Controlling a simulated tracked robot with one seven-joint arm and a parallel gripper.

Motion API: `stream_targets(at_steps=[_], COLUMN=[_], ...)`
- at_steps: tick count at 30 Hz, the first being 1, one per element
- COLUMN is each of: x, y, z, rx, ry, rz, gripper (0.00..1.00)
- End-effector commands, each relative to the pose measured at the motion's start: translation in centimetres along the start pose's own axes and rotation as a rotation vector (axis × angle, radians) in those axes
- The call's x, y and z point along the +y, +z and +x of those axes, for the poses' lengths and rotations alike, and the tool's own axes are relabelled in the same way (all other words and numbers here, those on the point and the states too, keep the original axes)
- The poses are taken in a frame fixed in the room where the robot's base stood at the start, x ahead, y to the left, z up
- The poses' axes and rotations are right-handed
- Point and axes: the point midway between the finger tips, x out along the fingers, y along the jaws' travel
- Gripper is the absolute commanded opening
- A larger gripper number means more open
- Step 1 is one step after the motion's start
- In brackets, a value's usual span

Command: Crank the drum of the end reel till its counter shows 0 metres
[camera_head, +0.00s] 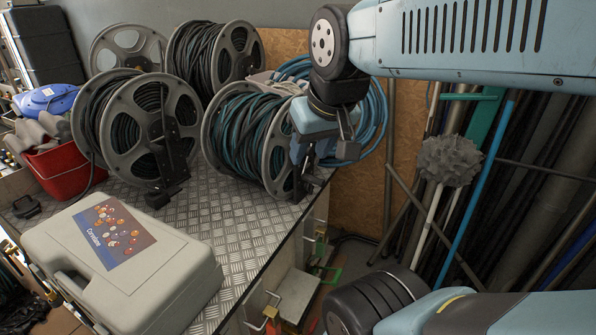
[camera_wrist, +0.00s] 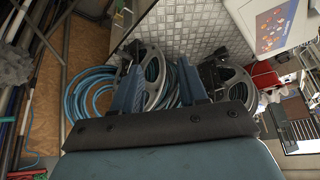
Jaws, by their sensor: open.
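The end reel (camera_head: 250,140), with grey flanges and teal and black hose, stands on the right end of the metal bench. My gripper (camera_head: 308,172) is at its right flange and hides part of it, including any crank there. In the wrist view the fingers (camera_wrist: 161,88) are apart, with the end reel's grey flange (camera_wrist: 153,72) showing beyond and between them. I cannot tell whether they touch it. Nothing is seen held. I cannot read a counter in either view.
Another reel (camera_head: 128,125) with a dark bracket stands left, and more reels (camera_head: 210,50) behind. A light-blue hose coil (camera_head: 376,115) hangs at the back. A grey case (camera_head: 170,275) lies on the bench's near part (camera_head: 235,225). A red bucket (camera_head: 67,168) and leaning poles (camera_head: 478,185) flank it.

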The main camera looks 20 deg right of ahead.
Motion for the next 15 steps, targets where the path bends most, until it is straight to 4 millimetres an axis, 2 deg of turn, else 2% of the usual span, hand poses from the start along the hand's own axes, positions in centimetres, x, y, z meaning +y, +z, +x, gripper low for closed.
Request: stream_targets(at_steps=[9,13,15], x=[0.00,-0.01,-0.05], y=[0.01,-0.09,-0.22], z=[-0.02,0.13,0.55], rx=[0.001,-0.009,-0.030], ry=[0.000,-0.003,-0.010], rz=[0.000,0.010,0.032], gripper=[0.43,0.55,0.55])
